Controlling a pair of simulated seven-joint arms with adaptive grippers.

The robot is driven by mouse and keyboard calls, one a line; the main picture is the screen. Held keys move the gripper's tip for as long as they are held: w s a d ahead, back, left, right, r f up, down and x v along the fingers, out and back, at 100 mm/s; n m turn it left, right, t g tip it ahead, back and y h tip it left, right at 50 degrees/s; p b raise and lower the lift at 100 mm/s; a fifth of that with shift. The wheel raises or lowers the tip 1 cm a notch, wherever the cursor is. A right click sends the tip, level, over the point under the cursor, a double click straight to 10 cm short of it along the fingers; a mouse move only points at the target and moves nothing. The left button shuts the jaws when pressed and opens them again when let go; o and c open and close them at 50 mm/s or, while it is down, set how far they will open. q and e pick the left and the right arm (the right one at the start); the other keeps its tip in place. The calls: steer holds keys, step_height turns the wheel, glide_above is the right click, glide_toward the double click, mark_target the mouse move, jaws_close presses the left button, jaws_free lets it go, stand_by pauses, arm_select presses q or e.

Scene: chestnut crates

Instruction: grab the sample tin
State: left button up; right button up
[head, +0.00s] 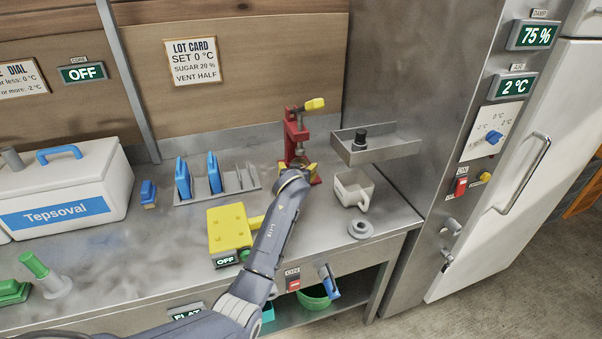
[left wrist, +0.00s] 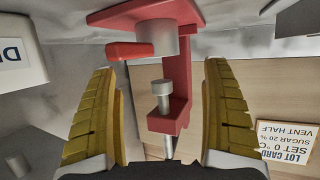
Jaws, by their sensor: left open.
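A red press (head: 297,130) with a yellow lever end stands at the back of the steel bench. In the left wrist view, which is upside down, a plain grey cylinder (left wrist: 156,38) stands on the press base under its plunger; it looks like the sample tin, though no label shows. A red stub (left wrist: 130,51) sticks out beside it. My left gripper (head: 299,172) is at the front of the press. Its yellow fingers are spread wide in the left wrist view (left wrist: 160,75), with nothing between them touching. In the head view the tin is hidden. My right gripper is out of view.
A white mug (head: 346,194) and a grey ring (head: 360,229) stand right of my gripper, below a grey shelf tray (head: 392,149). A yellow box (head: 227,226) and a rack (head: 243,186) with blue pieces are to the left. A white cooler (head: 108,180) stands far left.

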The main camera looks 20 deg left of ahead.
mark_target(300, 161)
arm_select(q)
steer(key=shift+x, duration=3.95)
steer(key=shift+d, duration=0.1)
steer(key=shift+c, duration=0.3)
steer(key=c, duration=1.4)
steer(key=shift+o, duration=0.2)
steer(key=shift+r, duration=0.15)
